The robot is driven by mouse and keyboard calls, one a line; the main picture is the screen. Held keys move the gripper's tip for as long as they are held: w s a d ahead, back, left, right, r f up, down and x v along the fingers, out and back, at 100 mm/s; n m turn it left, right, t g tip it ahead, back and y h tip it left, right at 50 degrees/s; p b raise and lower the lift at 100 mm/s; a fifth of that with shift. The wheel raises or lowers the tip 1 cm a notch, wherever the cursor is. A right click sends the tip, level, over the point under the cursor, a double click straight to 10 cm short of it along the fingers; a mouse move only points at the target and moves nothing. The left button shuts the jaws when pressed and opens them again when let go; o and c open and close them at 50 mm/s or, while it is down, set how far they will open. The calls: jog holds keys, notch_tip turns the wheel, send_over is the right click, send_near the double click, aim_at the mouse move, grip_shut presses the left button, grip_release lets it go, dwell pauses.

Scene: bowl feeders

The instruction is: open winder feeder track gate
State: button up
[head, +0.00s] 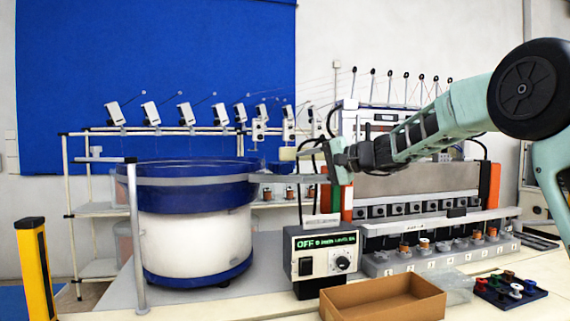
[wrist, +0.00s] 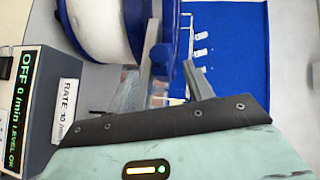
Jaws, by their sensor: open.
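The bowl feeder (head: 195,225), a white drum with a blue bowl on top, stands at the left of the bench. A grey track (head: 285,179) runs right from its rim to beside my gripper. I cannot make out the gate clearly; a small pale yellow block (head: 287,154) shows just above the track. My gripper (head: 312,165) is at the track's right end, with its fingers apart. In the wrist view my gripper (wrist: 172,78) is open, with the feeder (wrist: 100,28) at upper left. Contact with the track cannot be told.
The controller box (head: 325,258) below my gripper reads OFF; it also shows in the wrist view (wrist: 28,105). An orange-posted winder (head: 420,185) stands to the right, above several bobbins. A cardboard box (head: 383,298) and a dark tray (head: 508,290) lie in front.

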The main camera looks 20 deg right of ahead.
aim_at(289, 168)
jog(key=p+x, duration=0.2)
jog(key=x, duration=0.5)
jog(key=shift+w+a+p, duration=0.25)
jog(key=shift+w+p, duration=0.05)
